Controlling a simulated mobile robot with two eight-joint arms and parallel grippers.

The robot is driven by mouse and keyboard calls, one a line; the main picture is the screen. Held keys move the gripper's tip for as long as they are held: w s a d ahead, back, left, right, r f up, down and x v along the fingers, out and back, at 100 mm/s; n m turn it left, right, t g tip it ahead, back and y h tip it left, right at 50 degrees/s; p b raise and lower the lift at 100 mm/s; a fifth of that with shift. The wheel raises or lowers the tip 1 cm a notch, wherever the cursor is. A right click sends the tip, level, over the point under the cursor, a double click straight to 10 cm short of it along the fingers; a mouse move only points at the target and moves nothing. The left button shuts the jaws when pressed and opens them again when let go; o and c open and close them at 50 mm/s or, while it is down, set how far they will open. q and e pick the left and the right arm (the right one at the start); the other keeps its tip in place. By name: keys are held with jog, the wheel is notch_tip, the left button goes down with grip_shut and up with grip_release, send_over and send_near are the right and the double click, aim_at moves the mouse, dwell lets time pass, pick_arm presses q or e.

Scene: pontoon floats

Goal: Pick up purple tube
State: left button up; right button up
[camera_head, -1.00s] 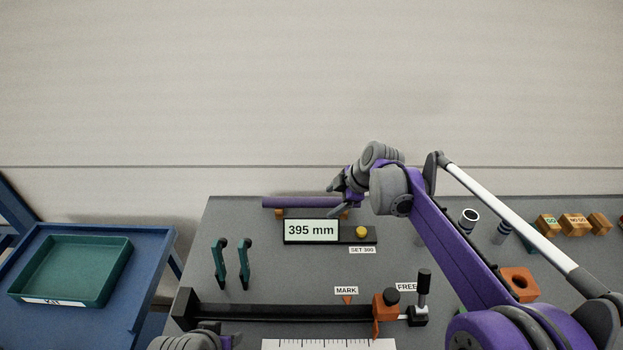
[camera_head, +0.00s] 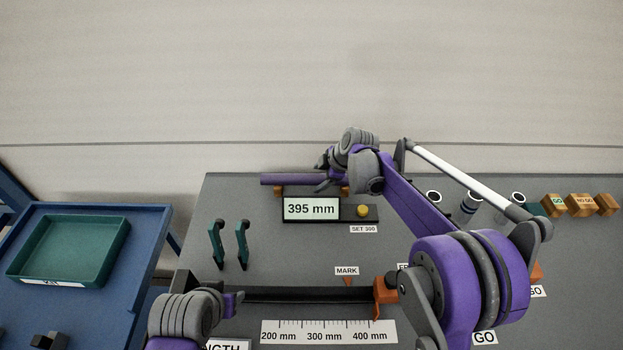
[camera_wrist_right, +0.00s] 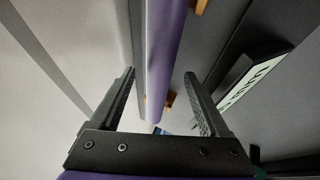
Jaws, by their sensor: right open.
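The purple tube (camera_head: 288,179) lies level on small orange supports at the back of the grey bench, behind the length display. My right gripper (camera_head: 324,172) is at the tube's right part and hides that end. In the right wrist view the tube (camera_wrist_right: 164,45) runs lengthwise between the two fingers of my right gripper (camera_wrist_right: 160,98), which is open. Whether a finger touches the tube I cannot tell. My left wrist shows at the bottom left of the head view, and its gripper (camera_head: 232,303) is only partly visible, so its jaws cannot be read.
The display (camera_head: 311,209) reads 395 mm, with a yellow button (camera_head: 362,211) beside it. Two green levers (camera_head: 229,245) stand at the left. A black rail (camera_head: 310,294) crosses the front. A green tray (camera_head: 70,250) sits on the blue cart (camera_head: 140,240). Wooden blocks (camera_head: 580,205) stand back right.

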jog(key=shift+x, duration=0.85)
jog(key=shift+r, duration=0.1)
grip_shut()
